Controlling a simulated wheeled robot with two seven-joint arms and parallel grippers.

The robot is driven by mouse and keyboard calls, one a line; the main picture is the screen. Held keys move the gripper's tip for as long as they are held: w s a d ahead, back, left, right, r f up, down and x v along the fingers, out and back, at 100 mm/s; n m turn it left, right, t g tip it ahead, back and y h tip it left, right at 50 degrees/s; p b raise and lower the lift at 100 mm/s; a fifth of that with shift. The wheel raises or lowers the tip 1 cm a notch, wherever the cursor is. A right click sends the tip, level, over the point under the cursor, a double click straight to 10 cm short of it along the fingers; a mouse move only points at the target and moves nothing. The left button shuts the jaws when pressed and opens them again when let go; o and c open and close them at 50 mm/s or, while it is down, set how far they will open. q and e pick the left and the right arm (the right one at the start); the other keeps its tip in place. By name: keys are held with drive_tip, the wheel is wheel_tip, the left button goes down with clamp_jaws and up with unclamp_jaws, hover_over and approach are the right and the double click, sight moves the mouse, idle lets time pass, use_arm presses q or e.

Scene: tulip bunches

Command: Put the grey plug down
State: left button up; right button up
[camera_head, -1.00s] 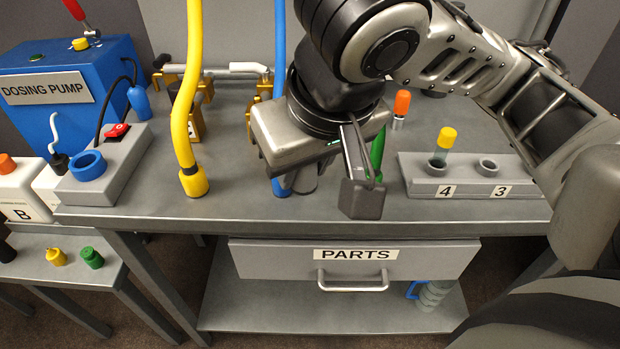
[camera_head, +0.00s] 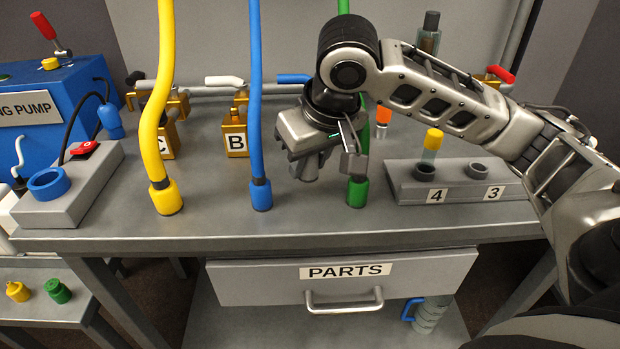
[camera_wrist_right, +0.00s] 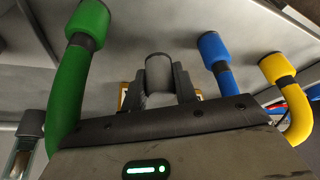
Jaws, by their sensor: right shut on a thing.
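My right gripper (camera_head: 306,168) is over the bench, between the blue hose and the green hose in the head view. It is shut on the grey plug (camera_wrist_right: 159,74), a short grey cylinder that shows between the two dark fingers in the right wrist view. In the head view the plug is small and partly hidden by the gripper. I cannot tell whether it touches the bench top (camera_head: 240,222). My left gripper is not in view.
Yellow (camera_head: 166,198), blue (camera_head: 260,194) and green (camera_head: 357,192) hose ends hang around the gripper. Brass valves (camera_head: 235,140) stand behind. A grey block (camera_head: 455,190) marked 4 and 3 is to the right. Bare bench lies along the front edge.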

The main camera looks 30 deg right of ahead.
sight(313, 169)
drive_tip(key=f, duration=0.3)
drive_tip(key=shift+w+d+b, duration=0.1)
drive_tip(key=shift+d+b, duration=0.15)
drive_tip(key=shift+b, duration=0.15)
drive_tip(key=shift+f, duration=0.35)
drive_tip(key=o, duration=1.1)
drive_tip(key=shift+f, duration=0.1)
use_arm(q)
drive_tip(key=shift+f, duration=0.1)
